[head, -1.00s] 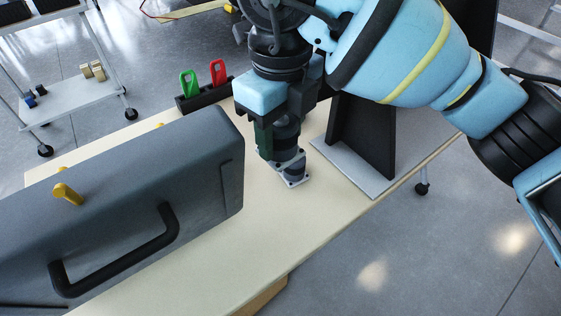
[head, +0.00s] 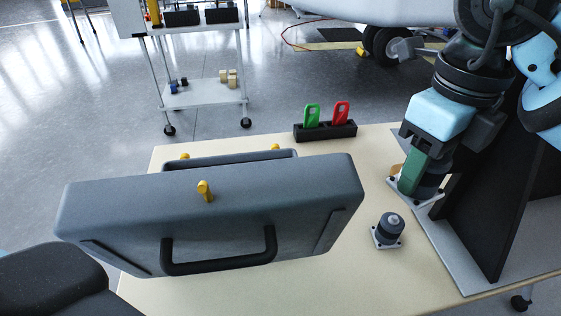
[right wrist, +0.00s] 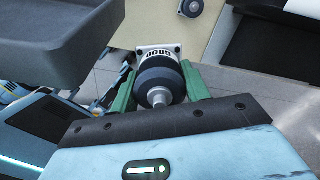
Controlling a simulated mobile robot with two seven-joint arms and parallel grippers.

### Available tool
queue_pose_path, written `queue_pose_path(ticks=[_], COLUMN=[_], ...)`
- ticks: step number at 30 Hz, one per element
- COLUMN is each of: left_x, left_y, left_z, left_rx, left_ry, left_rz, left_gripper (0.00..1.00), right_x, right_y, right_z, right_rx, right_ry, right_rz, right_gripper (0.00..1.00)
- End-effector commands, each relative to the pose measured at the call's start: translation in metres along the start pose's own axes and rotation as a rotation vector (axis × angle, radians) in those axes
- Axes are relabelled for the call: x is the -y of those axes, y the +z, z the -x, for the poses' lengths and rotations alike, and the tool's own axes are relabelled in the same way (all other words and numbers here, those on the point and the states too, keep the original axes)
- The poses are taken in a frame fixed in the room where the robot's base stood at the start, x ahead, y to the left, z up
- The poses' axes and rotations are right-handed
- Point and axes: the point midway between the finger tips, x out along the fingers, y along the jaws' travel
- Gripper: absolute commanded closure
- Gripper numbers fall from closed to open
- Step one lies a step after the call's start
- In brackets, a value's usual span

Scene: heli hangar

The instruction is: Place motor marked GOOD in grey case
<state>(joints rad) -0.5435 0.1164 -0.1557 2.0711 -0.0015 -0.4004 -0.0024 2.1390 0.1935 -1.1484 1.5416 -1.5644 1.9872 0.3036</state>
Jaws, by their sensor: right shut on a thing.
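My right gripper (head: 425,170) is shut on a dark motor (head: 434,182) with a pale square base plate, held above the right part of the table. In the right wrist view the green fingers (right wrist: 157,88) are on both sides of this motor (right wrist: 158,75), and its plate reads GOOD. A second, similar motor (head: 389,230) stands upright on the table; it also shows at the top of the right wrist view (right wrist: 192,7). The grey case (head: 110,218) stands left of the gripper, handle side facing me; its front part hides the inside. My left gripper is out of view.
A black holder (head: 325,131) with a green and a red tag stands at the table's back. A dark upright panel (head: 490,215) on a grey base is close to the right gripper. The tabletop (head: 335,275) is clear in front. A trolley (head: 200,95) stands beyond.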

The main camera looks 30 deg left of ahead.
Motion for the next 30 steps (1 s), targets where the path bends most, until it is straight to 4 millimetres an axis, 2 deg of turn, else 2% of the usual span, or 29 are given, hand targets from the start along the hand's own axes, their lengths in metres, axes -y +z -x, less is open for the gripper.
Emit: queue_pose_path(ticks=[6,15,30], left_x=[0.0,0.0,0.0], left_y=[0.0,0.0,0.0], left_z=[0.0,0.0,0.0], left_rx=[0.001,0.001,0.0], left_ry=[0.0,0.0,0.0], left_rz=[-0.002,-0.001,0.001], left_gripper=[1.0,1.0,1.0], right_x=[0.026,0.051,0.067], right_y=[-0.03,-0.074,-0.156], right_z=[-0.03,-0.073,-0.139], right_rx=[0.014,0.019,0.001], right_ry=[0.001,-0.006,-0.004], right_rz=[0.359,0.877,1.742], right_gripper=[0.92,0.92,0.92])
